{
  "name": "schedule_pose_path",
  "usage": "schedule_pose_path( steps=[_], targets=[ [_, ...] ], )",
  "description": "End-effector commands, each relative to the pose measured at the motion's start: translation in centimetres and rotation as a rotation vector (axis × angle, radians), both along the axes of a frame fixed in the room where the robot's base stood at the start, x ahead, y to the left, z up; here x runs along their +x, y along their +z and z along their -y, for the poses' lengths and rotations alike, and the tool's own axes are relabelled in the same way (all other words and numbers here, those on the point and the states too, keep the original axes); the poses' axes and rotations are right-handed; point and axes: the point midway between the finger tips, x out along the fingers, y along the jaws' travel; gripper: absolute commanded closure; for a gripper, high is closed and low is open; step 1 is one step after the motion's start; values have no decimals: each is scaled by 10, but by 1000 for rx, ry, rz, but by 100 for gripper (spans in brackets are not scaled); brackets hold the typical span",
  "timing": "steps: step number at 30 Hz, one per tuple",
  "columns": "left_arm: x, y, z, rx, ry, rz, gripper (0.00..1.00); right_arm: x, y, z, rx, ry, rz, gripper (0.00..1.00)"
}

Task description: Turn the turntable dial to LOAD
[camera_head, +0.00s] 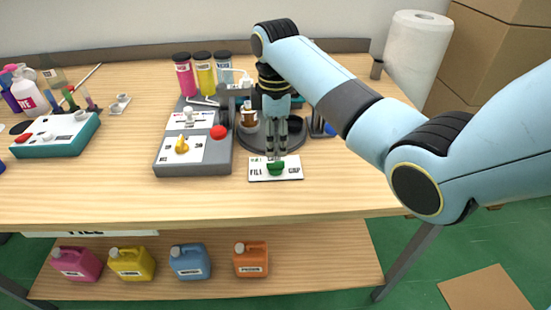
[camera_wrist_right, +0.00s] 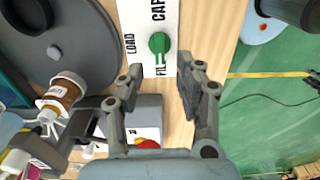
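The turntable dial is a green knob (camera_head: 276,168) on a white label plate (camera_head: 293,174) at the table's front edge. In the right wrist view the knob (camera_wrist_right: 159,43) sits on the plate among the words LOAD, FILL and CAP; its ridge seems to point to FILL. My right gripper (camera_head: 277,154) hangs above the dial, pointing down. In the wrist view its fingers (camera_wrist_right: 157,72) are spread and empty, with the knob just beyond the tips, apart from them. The dark turntable (camera_head: 258,146) stands behind the plate, carrying a brown bottle (camera_head: 249,117). My left gripper is not in view.
A grey control box (camera_head: 163,165) with a yellow knob and a red button (camera_head: 218,132) stands left of the plate. Pink, yellow and blue bottles stand behind it. A teal-based station (camera_head: 70,147) is far left. The table front right of the plate is clear.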

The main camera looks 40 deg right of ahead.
Motion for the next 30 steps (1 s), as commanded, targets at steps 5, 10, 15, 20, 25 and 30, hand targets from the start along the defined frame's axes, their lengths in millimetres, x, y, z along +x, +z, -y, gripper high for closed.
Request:
schedule_pose_path(
  steps=[5,10,15,20,25,30],
  targets=[
    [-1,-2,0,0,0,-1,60,-1,-36,0,0,-1,-4,64],
    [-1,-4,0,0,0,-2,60,-1,-55,0,0,-1,-1,64],
    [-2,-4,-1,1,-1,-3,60,0,-60,0,-1,-1,2,64],
    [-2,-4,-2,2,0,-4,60,0,-60,0,-1,-1,2,64],
    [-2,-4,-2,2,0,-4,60,0,-60,0,-1,-1,2,83],
    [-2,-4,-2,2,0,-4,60,-1,-60,0,-1,-1,1,100]
  ],
)
